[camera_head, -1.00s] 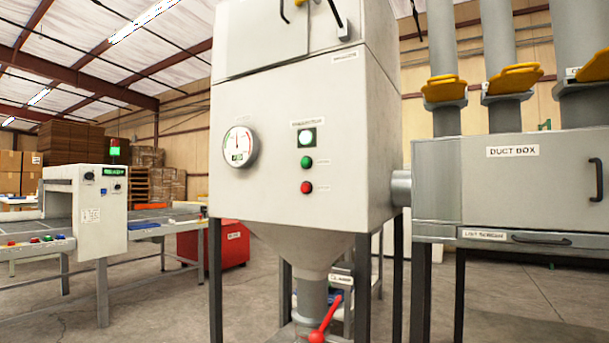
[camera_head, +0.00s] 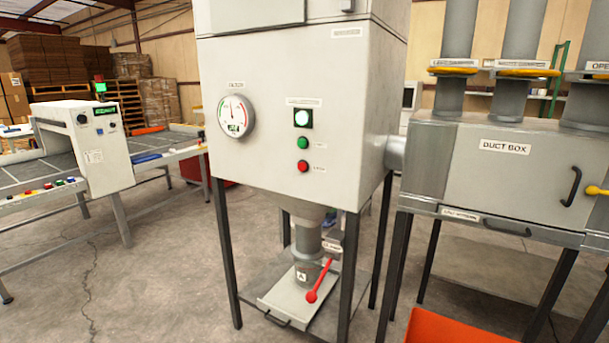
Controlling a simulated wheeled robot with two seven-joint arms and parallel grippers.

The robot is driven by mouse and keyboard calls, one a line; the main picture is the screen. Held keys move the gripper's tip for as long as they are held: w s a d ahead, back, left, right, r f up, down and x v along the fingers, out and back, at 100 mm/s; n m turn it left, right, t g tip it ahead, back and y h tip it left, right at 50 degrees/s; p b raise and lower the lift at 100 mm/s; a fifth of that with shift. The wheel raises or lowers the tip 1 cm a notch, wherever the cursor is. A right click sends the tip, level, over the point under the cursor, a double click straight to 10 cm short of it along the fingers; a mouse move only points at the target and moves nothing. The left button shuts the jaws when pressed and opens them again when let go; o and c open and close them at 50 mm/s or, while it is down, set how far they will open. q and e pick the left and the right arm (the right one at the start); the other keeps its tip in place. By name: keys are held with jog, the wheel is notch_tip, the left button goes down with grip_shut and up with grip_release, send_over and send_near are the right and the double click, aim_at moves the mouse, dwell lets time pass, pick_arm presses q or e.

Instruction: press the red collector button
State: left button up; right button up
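The collector (camera_head: 270,160) is a large light-grey cabinet on dark legs in the middle of the head view. Its red button (camera_head: 303,167) is the lowest of a short column on the front face. A green button (camera_head: 303,142) sits just above it, and a lit white indicator (camera_head: 302,118) sits at the top. A round gauge (camera_head: 236,116) is to their left. Neither of my grippers shows in the view, and nothing touches or covers the red button.
A grey duct box (camera_head: 505,165) with pipes stands at the right. An orange bin (camera_head: 455,327) is at the bottom right. A red lever (camera_head: 318,282) sticks out beneath the collector. A conveyor machine (camera_head: 90,148) stands at the left. The concrete floor (camera_head: 160,285) is open at front left.

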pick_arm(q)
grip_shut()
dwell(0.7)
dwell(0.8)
